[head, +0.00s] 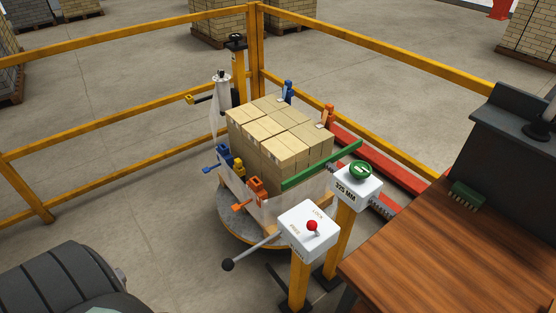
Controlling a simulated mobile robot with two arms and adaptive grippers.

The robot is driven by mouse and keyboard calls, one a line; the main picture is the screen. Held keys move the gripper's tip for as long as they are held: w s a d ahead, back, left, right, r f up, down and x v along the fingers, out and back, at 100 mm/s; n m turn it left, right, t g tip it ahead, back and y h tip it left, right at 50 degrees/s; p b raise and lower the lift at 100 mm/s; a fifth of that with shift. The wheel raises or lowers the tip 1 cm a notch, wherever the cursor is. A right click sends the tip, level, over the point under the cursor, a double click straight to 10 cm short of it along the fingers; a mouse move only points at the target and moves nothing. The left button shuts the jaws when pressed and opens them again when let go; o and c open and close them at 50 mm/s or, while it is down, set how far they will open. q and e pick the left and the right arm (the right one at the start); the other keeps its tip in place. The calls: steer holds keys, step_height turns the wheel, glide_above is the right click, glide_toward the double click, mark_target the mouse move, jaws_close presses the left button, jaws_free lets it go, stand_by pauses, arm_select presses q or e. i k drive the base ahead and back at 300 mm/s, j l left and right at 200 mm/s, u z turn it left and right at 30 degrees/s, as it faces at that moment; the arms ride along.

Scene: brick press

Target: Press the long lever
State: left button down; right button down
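A long grey lever (254,250) with a black ball at its end reaches out to the lower left from beside a white control box (308,233). It slopes down toward the ball. The box stands on a yellow post, is marked LOCK and FREE, and has a small red-knobbed switch (312,226) on top. The switch's exact setting is hard to tell. Neither of my grippers is in view.
A second white box (356,190) with a green knob stands behind. A pallet of tan bricks (279,130) with coloured clamps sits on a round turntable (232,231). Yellow rails (117,46) enclose the back. A wooden bench (470,255) fills the right.

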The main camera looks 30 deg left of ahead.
mark_target(228, 263)
steer(key=k+j+z, duration=0.15)
steer(key=j, duration=0.3)
steer(key=k+j+z, duration=0.1)
steer(key=j, duration=0.3)
steer(key=k+j+z, duration=0.15)
steer(key=j, duration=0.25)
steer(key=k+j+z, duration=0.25)
steer(key=k+j, duration=0.2)
steer(key=j, duration=0.25)
